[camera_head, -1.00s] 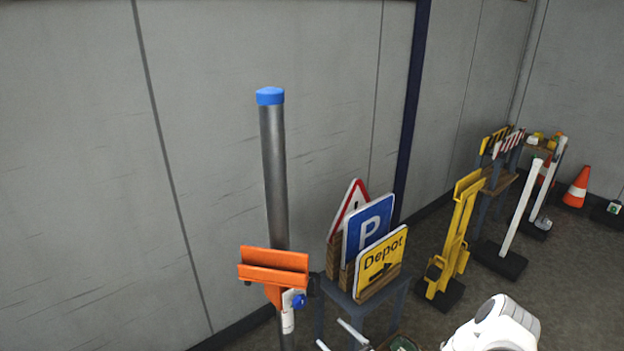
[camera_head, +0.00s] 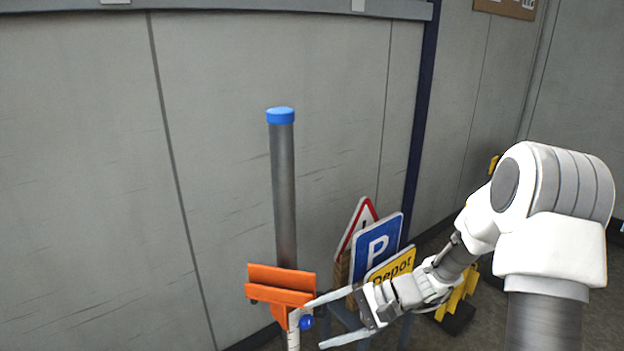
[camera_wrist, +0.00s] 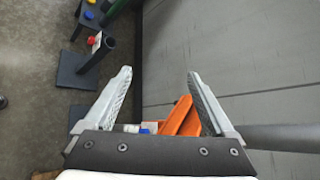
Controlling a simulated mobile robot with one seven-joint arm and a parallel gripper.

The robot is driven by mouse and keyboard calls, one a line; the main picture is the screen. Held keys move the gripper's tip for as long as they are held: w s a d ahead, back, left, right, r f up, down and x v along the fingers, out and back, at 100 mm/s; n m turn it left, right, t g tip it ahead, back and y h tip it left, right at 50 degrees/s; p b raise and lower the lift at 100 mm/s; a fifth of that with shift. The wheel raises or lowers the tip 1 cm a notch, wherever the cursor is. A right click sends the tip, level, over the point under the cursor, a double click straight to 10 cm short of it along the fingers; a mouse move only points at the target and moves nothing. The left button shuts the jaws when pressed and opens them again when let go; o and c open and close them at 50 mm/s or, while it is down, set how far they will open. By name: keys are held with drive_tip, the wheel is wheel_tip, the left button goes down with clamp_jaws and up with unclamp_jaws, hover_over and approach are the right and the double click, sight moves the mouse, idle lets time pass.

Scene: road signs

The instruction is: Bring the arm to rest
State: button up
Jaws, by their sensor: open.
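My arm reaches in from the right of the head view. My gripper (camera_head: 335,318) is open, its two fingers spread and pointing left, with nothing seen between them. In the head view its upper finger overlaps the lower right of an orange bracket (camera_head: 280,285) on a grey post (camera_head: 284,200) with a blue cap; I cannot tell whether they touch. In the wrist view, my gripper (camera_wrist: 157,98) shows both fingers apart, and the orange bracket (camera_wrist: 178,118) lies beyond them, partly hidden by the right finger and the gripper body.
Behind the gripper stand a blue P sign (camera_head: 376,248), a red-edged triangle sign (camera_head: 352,228) and a yellow Depot sign (camera_head: 392,266). A grey wall (camera_head: 90,180) closes off the back. A dark post on a base plate (camera_wrist: 95,55) stands at upper left in the wrist view.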

drive_tip(key=s+d+r+n+t+h, duration=0.2)
drive_tip(key=s+d+r+n+h, duration=0.2)
drive_tip(key=s+r, duration=0.5)
drive_tip(key=s+d+r+n+t+h, duration=0.3)
drive_tip(key=s+d+r+h, duration=0.4)
drive_tip(key=s+r, duration=0.3)
drive_tip(key=shift+d+n+t+h, duration=0.15)
drive_tip(key=shift+n+t+h, duration=0.2)
drive_tip(key=shift+h, duration=0.45)
